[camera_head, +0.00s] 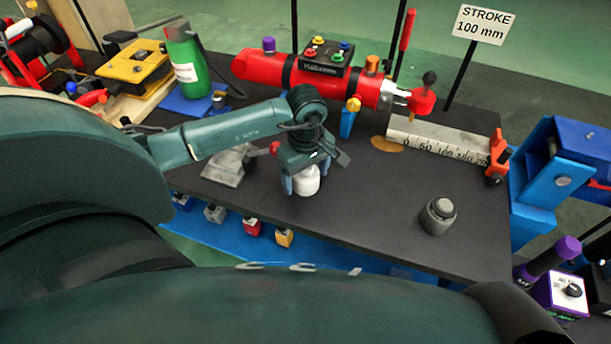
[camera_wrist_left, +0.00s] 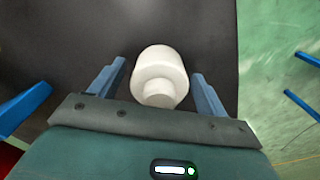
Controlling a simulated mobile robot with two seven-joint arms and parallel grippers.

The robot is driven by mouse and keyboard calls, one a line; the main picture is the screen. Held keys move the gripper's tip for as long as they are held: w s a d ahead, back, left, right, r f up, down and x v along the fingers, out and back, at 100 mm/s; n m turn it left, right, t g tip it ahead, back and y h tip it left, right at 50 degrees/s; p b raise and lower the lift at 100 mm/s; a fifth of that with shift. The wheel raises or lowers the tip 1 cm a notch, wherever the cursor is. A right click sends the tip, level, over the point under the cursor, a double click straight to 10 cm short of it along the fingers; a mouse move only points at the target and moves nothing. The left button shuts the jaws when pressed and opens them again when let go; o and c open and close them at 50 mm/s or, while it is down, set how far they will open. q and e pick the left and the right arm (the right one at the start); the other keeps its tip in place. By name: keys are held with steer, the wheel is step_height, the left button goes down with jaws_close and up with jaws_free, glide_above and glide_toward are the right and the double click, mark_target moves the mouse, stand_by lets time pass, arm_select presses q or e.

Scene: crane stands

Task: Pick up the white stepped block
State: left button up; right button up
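The white stepped block (camera_head: 308,181) stands upright on the black tabletop, near its front edge. In the left wrist view the white stepped block (camera_wrist_left: 159,75) shows a wide round body with a narrower round step. My left gripper (camera_head: 303,184) points down over it. In the left wrist view my left gripper (camera_wrist_left: 158,70) is open, one blue finger on each side of the block. Gaps show between the fingers and the block there. In the head view the gripper hides the top of the block. My right gripper is not in view.
A dark grey stepped block (camera_head: 438,216) stands to the right on the black table (camera_head: 370,205). A grey metal base (camera_head: 229,165) is close left of the gripper. A red cylinder (camera_head: 262,72) and white ruler bar (camera_head: 440,138) lie behind. Small coloured blocks sit on a lower blue shelf.

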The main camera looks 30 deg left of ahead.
arm_select(q)
steer(key=c, duration=0.9)
steer(key=shift+r, duration=0.2)
